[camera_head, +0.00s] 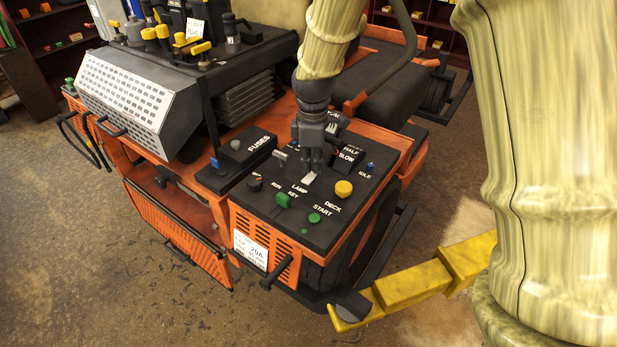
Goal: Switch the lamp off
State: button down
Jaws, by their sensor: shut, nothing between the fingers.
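The lamp switch (310,177) is a small pale lever on the black control panel (262,208) of an orange mower, just above the printed word LAMP. My gripper (313,168) points down at it from above, its fingers shut. The fingertips are at or just over the top of the switch; I cannot tell whether they touch. They partly hide the switch, so which way it is set cannot be told.
A FUSES box (248,147) stands left. A yellow bar (410,285) lies at front right.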

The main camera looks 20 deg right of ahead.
aim_at(312, 174)
jog(key=shift+w+f, duration=0.1)
jog(key=shift+f, duration=0.2)
jog(key=shift+f+b, duration=0.3)
jog(key=shift+f, duration=0.25)
dwell(0.6)
jog(key=shift+r, duration=0.1)
jog(key=shift+r+p, duration=2.85)
jog(key=shift+r, duration=0.55)
